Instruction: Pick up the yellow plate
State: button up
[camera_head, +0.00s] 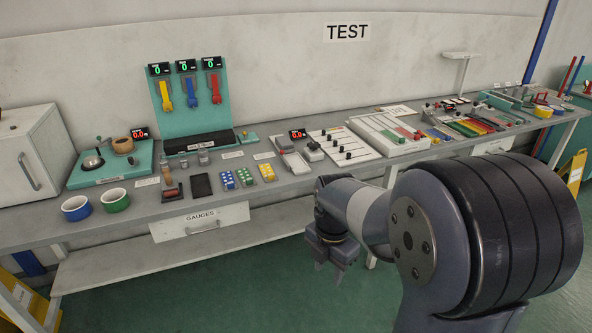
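A small yellow plate (267,172) with light dots lies on the workbench, at the right end of a short row of dotted plates.
The grey bench (150,211) runs across the view, with a drawer marked GAUGES (200,220) under its front edge. A dark flat pad (202,186) lies left of the plates. A grey tray (295,162) stands to their right. Blue and green bowls (115,200) are further left.

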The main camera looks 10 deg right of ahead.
aim_at(266, 171)
jog(key=i+j+z, duration=0.75)
jog(key=i+j, duration=0.2)
jog(key=j, duration=0.2)
jog(key=i+j, duration=0.35)
jog(key=j, duration=0.15)
jog(key=i+j, duration=0.3)
jog(key=j, duration=0.15)
